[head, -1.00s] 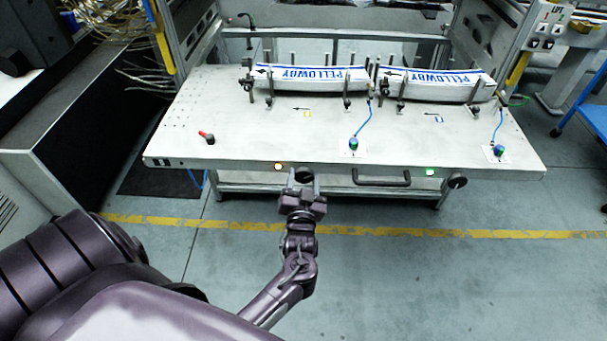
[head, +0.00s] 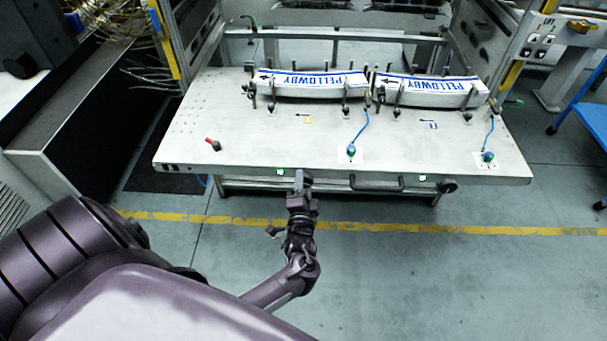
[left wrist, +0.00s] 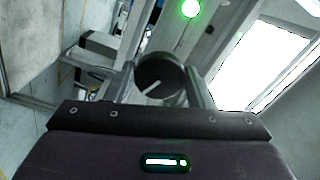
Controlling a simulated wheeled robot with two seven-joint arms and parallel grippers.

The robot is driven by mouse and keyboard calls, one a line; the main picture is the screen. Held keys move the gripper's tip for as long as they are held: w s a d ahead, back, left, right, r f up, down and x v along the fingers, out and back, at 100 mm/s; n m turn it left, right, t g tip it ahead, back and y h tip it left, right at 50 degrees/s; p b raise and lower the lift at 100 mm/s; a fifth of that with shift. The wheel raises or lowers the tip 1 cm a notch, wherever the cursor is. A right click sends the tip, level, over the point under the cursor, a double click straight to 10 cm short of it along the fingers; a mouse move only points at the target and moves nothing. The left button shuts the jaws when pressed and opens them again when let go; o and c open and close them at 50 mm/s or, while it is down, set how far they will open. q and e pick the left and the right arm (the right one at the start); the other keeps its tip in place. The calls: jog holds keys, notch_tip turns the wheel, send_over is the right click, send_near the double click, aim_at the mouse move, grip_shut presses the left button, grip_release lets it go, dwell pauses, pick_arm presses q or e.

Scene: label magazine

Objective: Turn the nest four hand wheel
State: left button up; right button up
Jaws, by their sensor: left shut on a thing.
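A black round hand wheel (left wrist: 160,78) with a white line on its face sits between the fingers of my left gripper in the left wrist view. My left gripper (head: 302,180) is shut on this wheel at the front edge of the table, left of the black bar handle. In the head view the gripper mostly covers the wheel. A second black hand wheel (head: 448,186) is at the right end of the front edge, with nothing on it. I cannot read which nest either wheel belongs to. My right gripper is not in view.
A green lamp (head: 281,172) is lit beside the held wheel; another green lamp (head: 422,178) is lit further right. A black bar handle (head: 376,187) is between the wheels. Two PELLOWBY label stacks (head: 310,84) lie on the white table (head: 240,145). The floor in front is clear.

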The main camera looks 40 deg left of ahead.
pick_arm(q)
jog(key=shift+r+m+p, duration=0.1)
jog(key=shift+m+p, duration=0.5)
jog(key=shift+m, duration=0.9)
jog(key=o, duration=1)
jog(key=shift+c, duration=0.2)
jog(key=v, duration=0.8)
jog(key=shift+w, duration=0.1)
